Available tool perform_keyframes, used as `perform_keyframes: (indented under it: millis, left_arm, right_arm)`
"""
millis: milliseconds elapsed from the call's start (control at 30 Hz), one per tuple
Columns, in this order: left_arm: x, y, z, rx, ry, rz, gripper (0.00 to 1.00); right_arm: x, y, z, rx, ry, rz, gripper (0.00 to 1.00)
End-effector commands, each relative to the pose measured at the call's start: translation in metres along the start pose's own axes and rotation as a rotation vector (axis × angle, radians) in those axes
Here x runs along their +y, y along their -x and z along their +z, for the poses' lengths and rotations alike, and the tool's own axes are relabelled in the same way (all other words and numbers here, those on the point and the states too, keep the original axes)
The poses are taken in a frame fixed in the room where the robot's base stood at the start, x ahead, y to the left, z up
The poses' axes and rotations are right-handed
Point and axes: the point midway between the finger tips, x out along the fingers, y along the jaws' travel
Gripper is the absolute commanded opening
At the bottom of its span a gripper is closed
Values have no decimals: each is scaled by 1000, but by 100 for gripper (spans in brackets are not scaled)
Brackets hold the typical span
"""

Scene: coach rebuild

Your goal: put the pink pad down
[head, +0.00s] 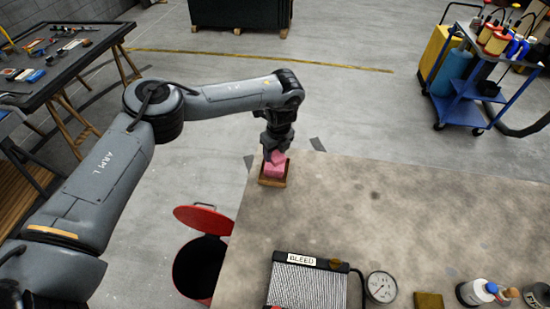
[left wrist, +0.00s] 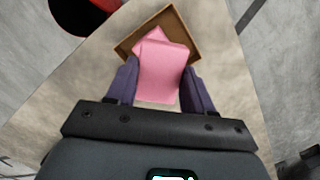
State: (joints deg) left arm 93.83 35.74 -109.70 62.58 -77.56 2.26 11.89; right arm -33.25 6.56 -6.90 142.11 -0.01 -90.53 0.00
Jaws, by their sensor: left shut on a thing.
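The pink pad (head: 277,158) is held between the fingers of my left gripper (head: 275,152) at the far left corner of the table. In the left wrist view, the pad (left wrist: 160,80) sits between the two dark purple fingers of the gripper (left wrist: 160,88). A shallow brown tray (head: 272,183) is below it, and its rim also shows in the left wrist view (left wrist: 182,24). More pink shows at the tray beyond the held part; I cannot tell whether it is a second pad. Whether the held pad touches the tray is unclear. My right gripper is not in view.
The table's (head: 370,200) middle is clear. A finned block labelled BLEED (head: 305,285), a gauge (head: 381,287) and bottles (head: 476,292) stand at its near side. A red bin (head: 203,220) with its lid raised stands left of the table.

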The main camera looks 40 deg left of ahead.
Motion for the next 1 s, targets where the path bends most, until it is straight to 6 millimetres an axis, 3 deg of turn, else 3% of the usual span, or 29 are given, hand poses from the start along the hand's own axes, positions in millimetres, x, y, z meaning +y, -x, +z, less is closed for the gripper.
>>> perform_keyframes:
  millis: [300, 733, 767, 900, 1000]
  left_arm:
    - [0, -35, -5, -1, 0, 2, 23]
    - [0, -40, -6, 0, 1, 1, 23]
    - [0, -40, -6, -1, 0, 1, 55]
    - [0, -40, -6, -1, 0, 1, 76]
    - [0, -40, -6, -1, 0, 0, 77]
  right_arm:
    - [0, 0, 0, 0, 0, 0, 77]
    - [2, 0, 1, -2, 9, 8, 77]
    - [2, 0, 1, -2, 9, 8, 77]
    - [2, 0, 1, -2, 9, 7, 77]
    - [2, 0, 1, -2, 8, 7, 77]
